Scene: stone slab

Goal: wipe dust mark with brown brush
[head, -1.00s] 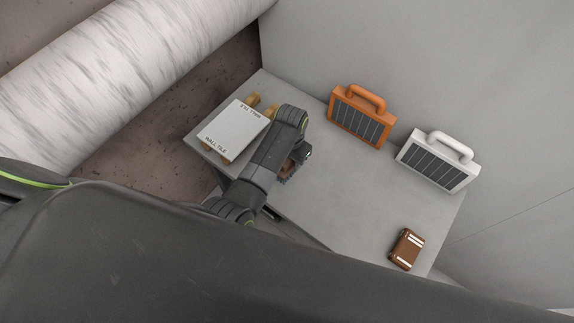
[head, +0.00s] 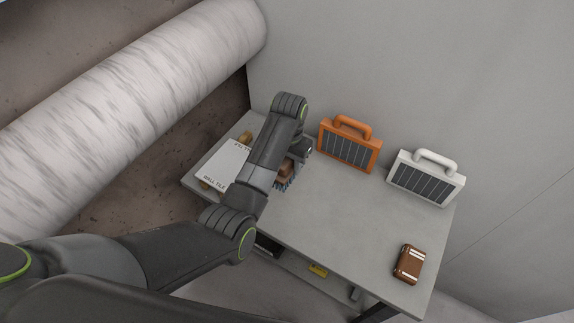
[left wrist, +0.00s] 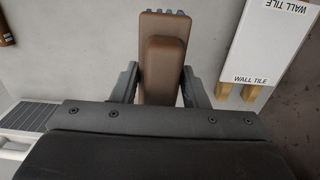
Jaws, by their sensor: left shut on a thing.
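My left gripper (head: 302,151) is shut on the brown brush, above the left part of the grey stone slab (head: 330,205). In the head view the brown brush (head: 286,170) is partly hidden behind my arm, with its blue-grey bristles at its lower edge. In the left wrist view the brush (left wrist: 163,62) sits between the two fingers of the gripper (left wrist: 160,88), its bristle tips at the top edge. I cannot tell whether the bristles touch the slab. No dust mark can be made out; the arm and brush cover part of the slab. My right gripper is not in view.
A white wall tile (head: 222,165) on wooden blocks lies left of the brush. An orange handled case (head: 348,146) and a white one (head: 425,180) stand along the wall. A small brown case (head: 409,264) lies at the right end. The slab's middle is clear.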

